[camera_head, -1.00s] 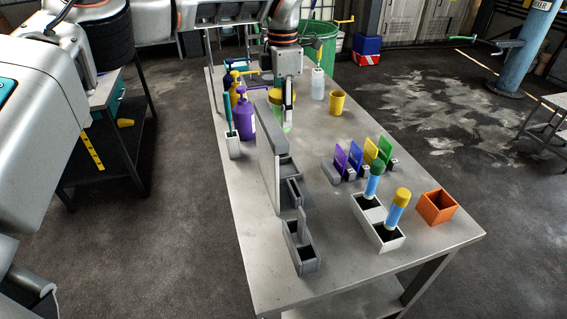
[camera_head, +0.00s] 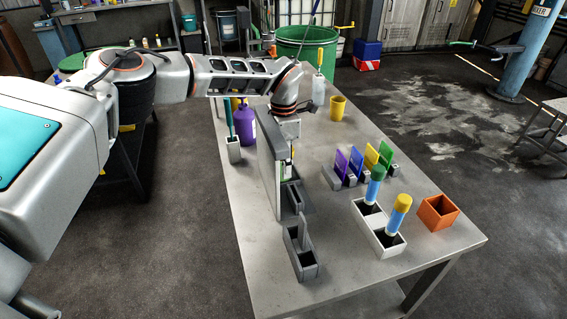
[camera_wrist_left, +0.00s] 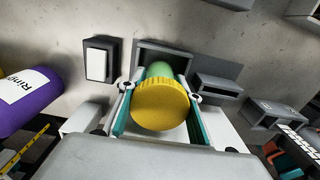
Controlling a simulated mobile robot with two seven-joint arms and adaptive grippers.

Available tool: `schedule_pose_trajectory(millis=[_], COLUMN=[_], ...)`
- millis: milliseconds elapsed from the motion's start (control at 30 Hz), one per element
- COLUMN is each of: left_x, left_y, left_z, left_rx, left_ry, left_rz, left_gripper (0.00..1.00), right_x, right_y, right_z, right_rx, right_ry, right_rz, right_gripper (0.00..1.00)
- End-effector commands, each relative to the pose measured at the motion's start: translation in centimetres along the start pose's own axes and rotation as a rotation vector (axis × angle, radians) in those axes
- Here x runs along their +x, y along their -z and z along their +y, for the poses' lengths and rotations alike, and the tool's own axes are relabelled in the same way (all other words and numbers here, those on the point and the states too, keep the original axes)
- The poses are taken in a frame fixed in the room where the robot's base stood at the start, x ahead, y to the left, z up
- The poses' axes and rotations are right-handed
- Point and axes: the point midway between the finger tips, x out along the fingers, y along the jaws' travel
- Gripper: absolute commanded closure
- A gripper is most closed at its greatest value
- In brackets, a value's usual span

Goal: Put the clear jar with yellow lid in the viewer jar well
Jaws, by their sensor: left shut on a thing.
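The clear jar with a yellow lid (camera_wrist_left: 160,104) fills the middle of the left wrist view, lid toward the camera and greenish body beyond. My left gripper (camera_wrist_left: 160,92) is shut on it, with a teal-lined finger on each side. In the head view my left gripper (camera_head: 290,158) is beside the upright panel of the grey viewer (camera_head: 268,170), and the jar is mostly hidden. In the left wrist view a grey open-topped well (camera_wrist_left: 165,47) lies just beyond the jar. I cannot tell whether the jar is inside it. My right gripper is not in view.
A purple pump bottle (camera_head: 246,125) stands behind the viewer, also at left in the wrist view (camera_wrist_left: 28,100). A grey double holder (camera_head: 300,250) sits in front. A white rack with two tubes (camera_head: 380,228), coloured cards (camera_head: 357,163) and an orange box (camera_head: 437,210) are to the right.

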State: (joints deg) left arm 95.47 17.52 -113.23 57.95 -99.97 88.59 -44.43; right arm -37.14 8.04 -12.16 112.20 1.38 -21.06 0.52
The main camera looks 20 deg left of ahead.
Motion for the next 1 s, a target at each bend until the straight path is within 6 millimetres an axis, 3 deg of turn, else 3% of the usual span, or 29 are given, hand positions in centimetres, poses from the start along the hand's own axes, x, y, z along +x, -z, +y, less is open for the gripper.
schedule_pose_trajectory(millis=[367,400,433,800,1000], left_x=[0.4,0.3,0.3,0.1,-2.2], left_y=[0.0,0.0,0.0,0.0,-0.1], left_z=[0.0,0.0,0.0,0.0,0.1], left_rx=[0.001,0.001,0.001,0.001,0.001], left_ry=[-0.001,-0.001,-0.001,-0.001,-0.003], left_rz=[-0.001,-0.001,-0.001,-0.001,-0.003], left_gripper=[0.89,0.56,0.49,0.49,0.49], right_x=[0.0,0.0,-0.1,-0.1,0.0], right_y=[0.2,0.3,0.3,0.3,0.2], right_z=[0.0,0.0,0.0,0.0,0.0], right_rx=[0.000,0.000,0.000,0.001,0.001], right_ry=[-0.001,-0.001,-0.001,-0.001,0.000], right_rz=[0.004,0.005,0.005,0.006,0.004], right_gripper=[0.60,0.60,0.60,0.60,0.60])
